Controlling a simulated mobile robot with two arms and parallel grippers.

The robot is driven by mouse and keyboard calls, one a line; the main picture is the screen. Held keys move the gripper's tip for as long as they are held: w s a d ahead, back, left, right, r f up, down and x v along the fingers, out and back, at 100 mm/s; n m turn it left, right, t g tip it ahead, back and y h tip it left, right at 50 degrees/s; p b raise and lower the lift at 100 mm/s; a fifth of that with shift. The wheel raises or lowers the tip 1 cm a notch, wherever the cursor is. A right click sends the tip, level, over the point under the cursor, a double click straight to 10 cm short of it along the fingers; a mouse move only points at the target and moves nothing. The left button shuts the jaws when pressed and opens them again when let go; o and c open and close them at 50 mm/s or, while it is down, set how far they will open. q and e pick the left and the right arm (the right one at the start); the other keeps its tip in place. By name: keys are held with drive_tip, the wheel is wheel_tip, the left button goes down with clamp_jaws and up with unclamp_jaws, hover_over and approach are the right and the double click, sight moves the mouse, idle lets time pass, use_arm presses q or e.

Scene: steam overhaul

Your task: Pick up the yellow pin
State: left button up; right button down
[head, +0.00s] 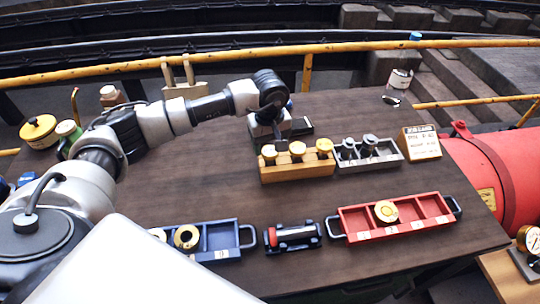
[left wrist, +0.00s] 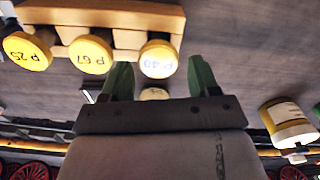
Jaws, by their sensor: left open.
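Several yellow-capped pins stand in a row in a wooden block (head: 297,171). In the left wrist view their caps read P 25 (left wrist: 27,52), P 67 (left wrist: 91,55) and P 40 (left wrist: 158,59). My left gripper (head: 270,138) is open at the far side of the block, by its left end in the head view. In the left wrist view its green fingers (left wrist: 160,74) are spread, with the P 40 cap just beyond the gap between them. No pin is held. My right gripper is not in view.
A grey block (head: 382,160) with grey pins and a sign (head: 421,144) stand right of the wooden block. A blue tray (head: 247,252), a dark red-and-black object (head: 292,236) and a red tray (head: 352,228) line the near edge. The table middle is clear.

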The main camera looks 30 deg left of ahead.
sight(270, 150)
use_arm(q)
wheel_tip(270, 150, down, 4)
drive_tip(key=shift+w+f+p, duration=0.1)
drive_tip(key=shift+f+p, duration=0.15)
drive_tip(key=shift+p, duration=0.85)
drive_tip(key=shift+f, duration=0.25)
drive_tip(key=c, duration=0.8)
drive_tip(key=shift+w+r, duration=0.1)
drive_tip(key=shift+c, duration=0.9)
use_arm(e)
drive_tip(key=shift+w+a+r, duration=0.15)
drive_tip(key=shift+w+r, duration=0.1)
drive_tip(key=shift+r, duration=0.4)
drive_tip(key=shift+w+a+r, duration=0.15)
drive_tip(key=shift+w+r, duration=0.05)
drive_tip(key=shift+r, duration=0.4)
